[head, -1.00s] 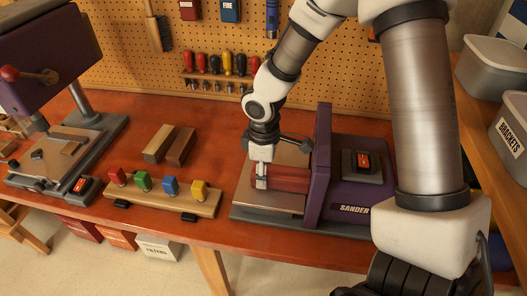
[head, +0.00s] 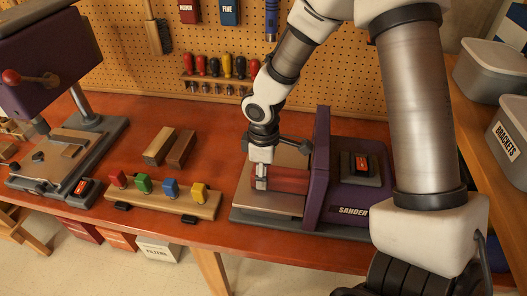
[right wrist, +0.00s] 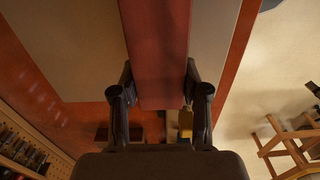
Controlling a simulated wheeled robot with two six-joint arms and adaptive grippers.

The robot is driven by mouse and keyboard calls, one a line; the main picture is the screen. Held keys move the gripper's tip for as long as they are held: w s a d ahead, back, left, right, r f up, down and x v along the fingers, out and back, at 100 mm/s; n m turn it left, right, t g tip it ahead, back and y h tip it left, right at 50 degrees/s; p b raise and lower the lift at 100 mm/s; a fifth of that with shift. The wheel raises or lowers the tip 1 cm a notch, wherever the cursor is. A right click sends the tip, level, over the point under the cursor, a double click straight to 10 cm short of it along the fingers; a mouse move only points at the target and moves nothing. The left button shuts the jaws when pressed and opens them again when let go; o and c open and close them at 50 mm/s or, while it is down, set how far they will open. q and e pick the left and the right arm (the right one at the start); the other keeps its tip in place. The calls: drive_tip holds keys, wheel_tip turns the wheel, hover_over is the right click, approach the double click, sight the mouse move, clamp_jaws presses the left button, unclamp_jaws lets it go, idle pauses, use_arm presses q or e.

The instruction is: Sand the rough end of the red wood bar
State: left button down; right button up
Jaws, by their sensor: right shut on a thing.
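The red wood bar (head: 288,179) lies level over the sander's table, and its right end is against or close to the purple disc housing. The sander (head: 348,190) is purple and grey with a switch on top. My right gripper (head: 262,183) is shut on the bar's left part, from above. In the right wrist view the bar (right wrist: 160,50) runs up the picture between the two fingers (right wrist: 158,100). The bar's far end is not visible there, so I cannot tell how rough it is. My left gripper is not in view.
A wooden rack (head: 165,203) with red, green, blue and yellow clamps stands left of the sander. Two wood blocks (head: 170,147) lie behind it. A drill press (head: 50,90) stands far left. Grey bins (head: 497,72) sit at right.

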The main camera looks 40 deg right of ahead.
use_arm(q)
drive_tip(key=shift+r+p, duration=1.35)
drive_tip(key=shift+p, duration=0.05)
idle(6.6)
